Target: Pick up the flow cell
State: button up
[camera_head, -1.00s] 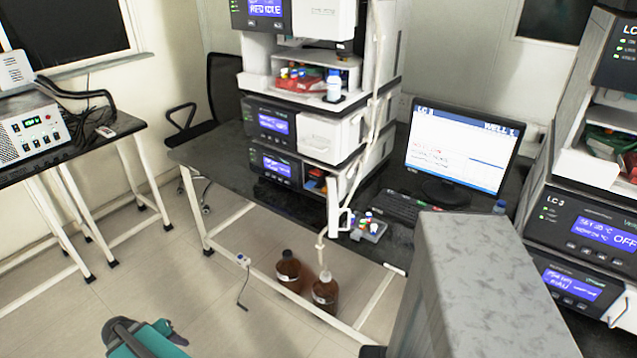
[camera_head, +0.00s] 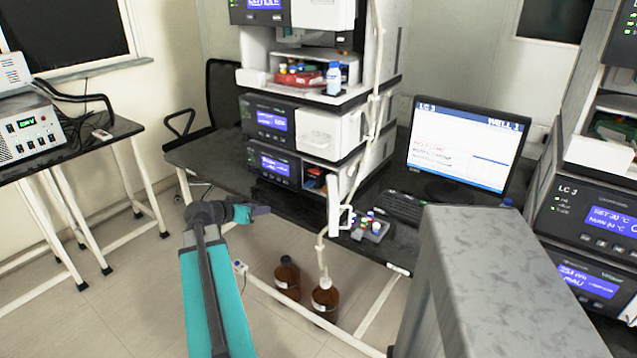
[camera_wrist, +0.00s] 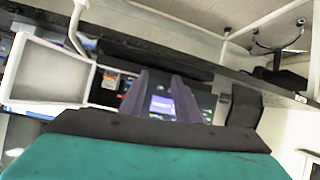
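I cannot pick out the flow cell with certainty in either view. The lowest module (camera_head: 268,166) of the middle instrument stack has an open bay (camera_head: 315,180) on its right side, with small red and blue parts inside, too small to tell apart. My gripper (camera_head: 258,210) is at the front edge of the black bench, left of and below that bay. In the wrist view my gripper (camera_wrist: 160,76) shows two dark fingers apart with nothing between them. A lit blue screen (camera_wrist: 163,105) shows beyond the gap.
A small grey rack (camera_head: 370,229) with coloured caps stands on the bench (camera_head: 205,155), near a keyboard (camera_head: 401,208) and monitor (camera_head: 465,145). A white tube hangs beside the stack. Brown bottles (camera_head: 325,298) stand on the floor. Another stack (camera_head: 590,215) is at the right.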

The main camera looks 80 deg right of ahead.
jog(key=s+d+r+m+g+h, duration=0.1)
jog(key=s+d+r+m, duration=0.1)
jog(key=s+r, duration=0.4)
jog(key=shift+s+d+g+b, duration=0.3)
jog(key=shift+s+d+b, duration=0.05)
jog(key=shift+s+d, duration=0.3)
jog(key=shift+d, duration=0.1)
jog(key=p, duration=0.1)
send_near(307, 185)
jog(key=d, duration=0.1)
jog(key=shift+s+d+f, duration=0.4)
jog(key=shift+s+d, duration=0.2)
jog(key=shift+s, duration=0.1)
jog(key=shift+p+x, duration=0.75)
jog(key=shift+x, duration=1.85)
jog(key=shift+f, duration=0.15)
jog(key=shift+w, duration=0.1)
